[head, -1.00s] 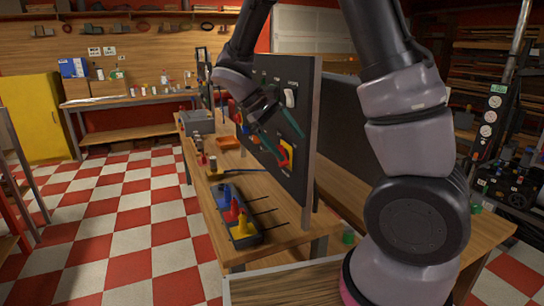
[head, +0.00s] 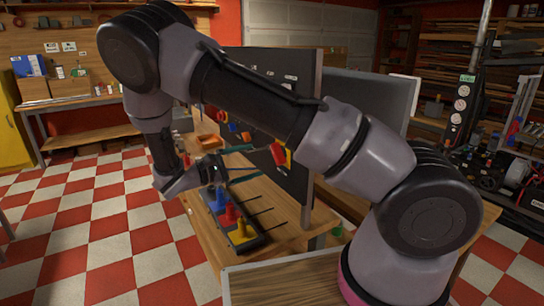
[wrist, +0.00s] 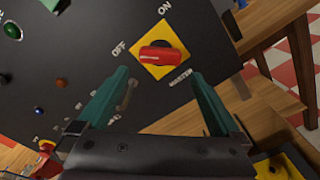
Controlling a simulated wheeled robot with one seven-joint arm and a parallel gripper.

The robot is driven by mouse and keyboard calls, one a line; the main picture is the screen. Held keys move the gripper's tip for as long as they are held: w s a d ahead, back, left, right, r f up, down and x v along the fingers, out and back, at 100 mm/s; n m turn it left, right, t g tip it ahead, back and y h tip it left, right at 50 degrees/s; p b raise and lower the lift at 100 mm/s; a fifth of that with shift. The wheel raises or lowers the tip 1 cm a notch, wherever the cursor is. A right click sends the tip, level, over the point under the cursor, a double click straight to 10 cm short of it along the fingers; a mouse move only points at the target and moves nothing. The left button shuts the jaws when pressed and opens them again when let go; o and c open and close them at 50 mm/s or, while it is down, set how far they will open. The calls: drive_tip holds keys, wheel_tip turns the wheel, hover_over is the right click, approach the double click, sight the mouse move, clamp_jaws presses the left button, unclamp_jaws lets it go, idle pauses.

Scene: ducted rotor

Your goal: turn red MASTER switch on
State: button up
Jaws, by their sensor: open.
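The red MASTER switch (wrist: 162,55) is a red handle on a yellow diamond plate (wrist: 150,70), mounted on a dark upright panel (wrist: 80,60). OFF, ON and MASTER labels are beside the plate in the wrist view. The handle lies roughly level in that view; I cannot tell its setting for sure. In the head view the switch (head: 278,153) is at the panel's near edge. My gripper (wrist: 160,80) is open, its two green fingers apart and empty, facing the switch and not touching it. In the head view my gripper (head: 250,163) is left of the switch.
A dark tray (head: 255,243) with blue, red and yellow pieces stands on the wooden bench (head: 290,232) below my gripper. Thin dark rods lie beside it. An orange bin (head: 210,142) sits farther back. Other knobs and a green button (wrist: 13,30) are on the panel.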

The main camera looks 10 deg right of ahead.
sight(274, 155)
drive_tip(key=x, duration=0.8)
drive_tip(key=c, duration=1)
